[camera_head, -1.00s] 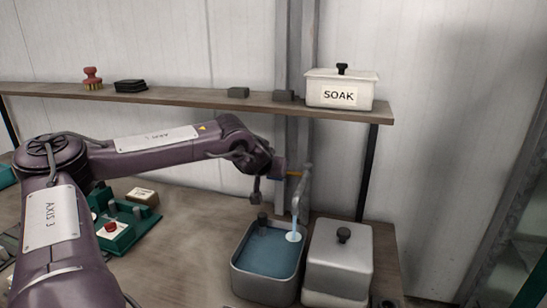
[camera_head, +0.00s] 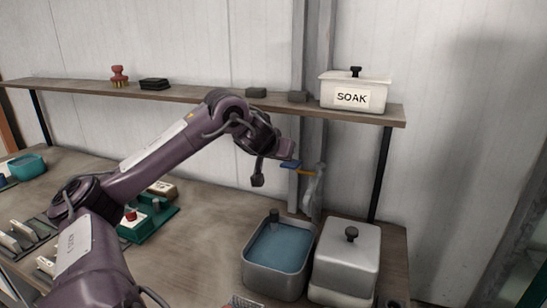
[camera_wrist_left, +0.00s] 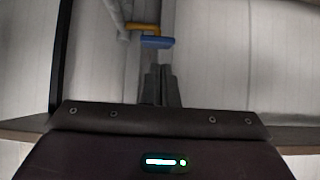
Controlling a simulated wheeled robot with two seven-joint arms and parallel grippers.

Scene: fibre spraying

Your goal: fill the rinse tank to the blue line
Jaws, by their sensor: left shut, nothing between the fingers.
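The open grey metal tank (camera_head: 248,270) on the bench holds blue-tinted water (camera_head: 282,246); no label and no distinct blue line can be made out on it. The grey tap (camera_head: 314,190) stands behind its right side, with no stream visible. Its orange lever ends in a blue grip (camera_head: 290,165); the grip (camera_wrist_left: 157,42) also shows in the left wrist view. My left gripper (camera_head: 288,153) is shut and empty just by the blue grip. In the wrist view its fingers (camera_wrist_left: 160,84) appear apart from the grip. My right gripper is not in view.
A lidded grey box (camera_head: 345,262) stands right of the tank. The shelf (camera_head: 215,95) above holds a white SOAK box (camera_head: 352,97), a red brush (camera_head: 120,76) and dark blocks. A green fixture (camera_head: 150,221) sits left on the bench. Bare bench lies between fixture and tank.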

